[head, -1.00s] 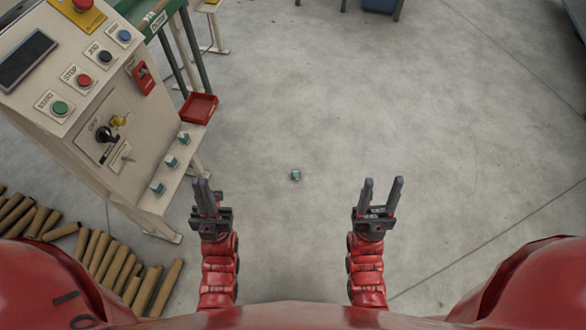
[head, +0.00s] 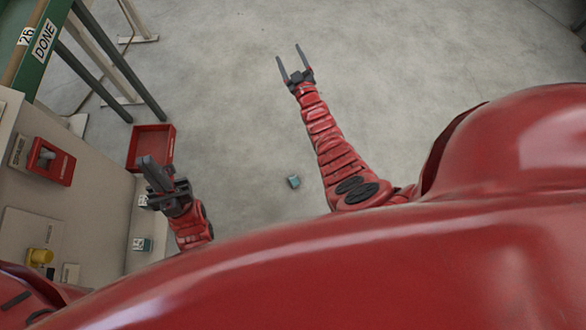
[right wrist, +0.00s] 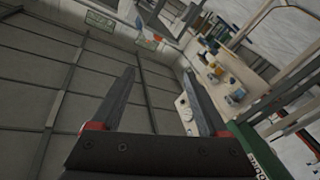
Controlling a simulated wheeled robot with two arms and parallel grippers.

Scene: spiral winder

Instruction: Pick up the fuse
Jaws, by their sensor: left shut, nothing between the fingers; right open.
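The fuse looks like the small teal-grey block (head: 293,182) lying on the concrete floor in the head view, just left of my right forearm. Similar teal-and-white pieces (head: 142,244) sit on the side of the control cabinet. My right gripper (head: 288,52) is open and empty, stretched out well beyond the fuse, apart from it. In the right wrist view its open fingers (right wrist: 160,72) have nothing between them and the fuse does not show. My left gripper (head: 147,162) is shut and empty, left of the fuse, in front of the cabinet.
A green frame marked DONE (head: 42,45) stands at the upper left. The floor around the fuse and beyond it is clear. The right wrist view shows a cluttered bench (right wrist: 228,75).

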